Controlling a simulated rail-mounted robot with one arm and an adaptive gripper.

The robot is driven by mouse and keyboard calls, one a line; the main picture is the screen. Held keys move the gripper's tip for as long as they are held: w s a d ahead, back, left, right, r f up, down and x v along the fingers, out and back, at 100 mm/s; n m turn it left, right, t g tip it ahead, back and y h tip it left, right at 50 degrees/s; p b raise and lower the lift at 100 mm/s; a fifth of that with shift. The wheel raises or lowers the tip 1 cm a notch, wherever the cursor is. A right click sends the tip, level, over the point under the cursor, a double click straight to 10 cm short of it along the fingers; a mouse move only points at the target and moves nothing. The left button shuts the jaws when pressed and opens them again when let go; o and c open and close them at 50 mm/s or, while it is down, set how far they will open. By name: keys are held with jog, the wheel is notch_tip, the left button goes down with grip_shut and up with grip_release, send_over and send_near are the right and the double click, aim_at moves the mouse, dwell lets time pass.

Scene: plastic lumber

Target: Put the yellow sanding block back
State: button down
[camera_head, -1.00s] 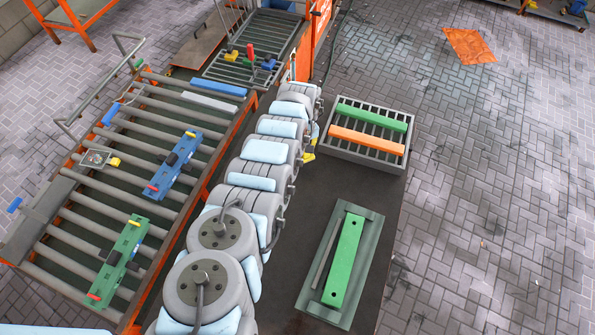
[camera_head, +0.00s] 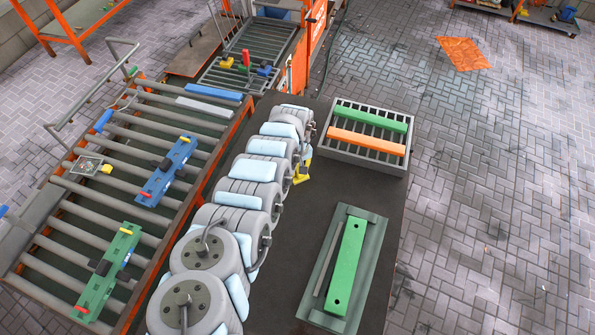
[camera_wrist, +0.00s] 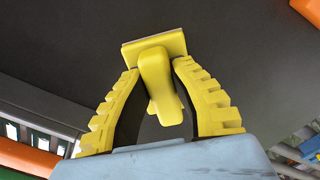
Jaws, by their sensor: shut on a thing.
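My gripper (camera_wrist: 158,100) has yellow ribbed fingers and is shut on the yellow sanding block (camera_wrist: 152,50). The block's handle sits between the fingers, and its flat plate faces away from the gripper. In the head view my arm runs up the middle, and a small patch of yellow at its end (camera_head: 301,172) shows over the dark tabletop. I cannot tell gripper from block there. In the wrist view the block shows against a dark surface, and I cannot tell its exact height.
A grey slatted tray (camera_head: 362,160) holds a green bar (camera_head: 368,117) and an orange bar (camera_head: 366,142). A green plank (camera_head: 346,266) lies on a flat green-grey holder (camera_head: 372,238). A roller conveyor (camera_head: 60,238) stands left. Yellow, red and blue pieces sit on a rear rack (camera_head: 240,82).

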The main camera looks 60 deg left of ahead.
aim_at(297, 167)
jog(key=c, duration=1)
grip_release()
jog(key=shift+c, duration=0.2)
jog(key=shift+a+r+p, duration=0.1)
jog(key=shift+r+p, duration=0.8)
jog(key=shift+r, duration=2.25)
jog(key=shift+w+r, duration=0.1)
jog(key=shift+r, duration=2.85)
